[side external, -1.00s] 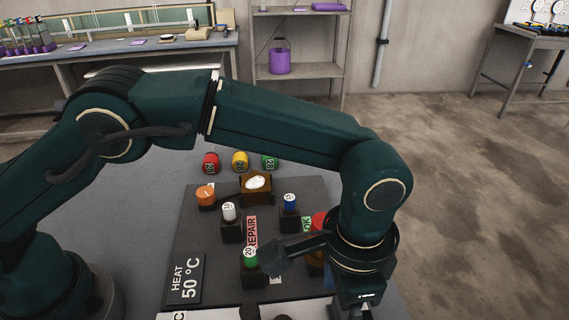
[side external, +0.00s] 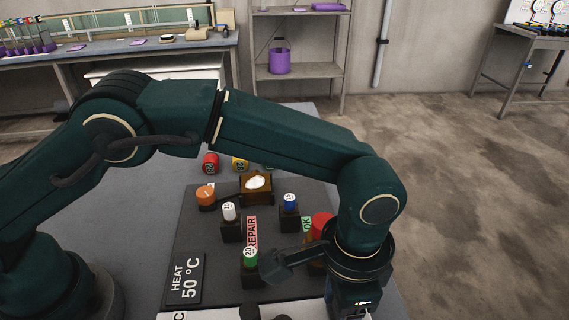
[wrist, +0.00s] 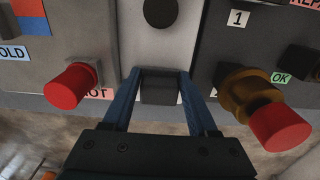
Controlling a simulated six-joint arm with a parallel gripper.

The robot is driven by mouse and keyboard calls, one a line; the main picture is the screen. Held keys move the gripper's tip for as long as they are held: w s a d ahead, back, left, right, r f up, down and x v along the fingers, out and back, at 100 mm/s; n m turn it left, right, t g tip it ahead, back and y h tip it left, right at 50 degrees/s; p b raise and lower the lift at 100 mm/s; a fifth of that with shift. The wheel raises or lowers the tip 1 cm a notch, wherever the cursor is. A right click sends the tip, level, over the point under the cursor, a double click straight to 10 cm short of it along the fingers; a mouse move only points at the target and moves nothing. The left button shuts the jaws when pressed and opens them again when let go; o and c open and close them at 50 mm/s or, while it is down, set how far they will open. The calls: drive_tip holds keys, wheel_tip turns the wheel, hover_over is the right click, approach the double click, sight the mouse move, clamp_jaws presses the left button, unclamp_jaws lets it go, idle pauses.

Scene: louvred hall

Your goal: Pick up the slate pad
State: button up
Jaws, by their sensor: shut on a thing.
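The slate pad (wrist: 158,92) is a dark grey block in the wrist view, between my two blue fingers at the near edge of a pale panel strip. My gripper (wrist: 158,76) is shut on it, one finger at each side. I cannot tell whether the pad is clear of the panel. In the side external view my wrist is low at the bottom right of the panel; the fingertips and the pad are not visible there.
A red knob (wrist: 72,87) stands left of my fingers, and a red-capped brown part (wrist: 278,127) stands right. A dark round knob (wrist: 160,12) lies ahead. Coloured buttons, such as an orange one (side external: 205,193), crowd the panel (side external: 215,280).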

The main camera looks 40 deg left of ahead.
wheel_tip(320, 180, up, 10)
drive_tip(key=shift+f, duration=0.1)
idle(0.4)
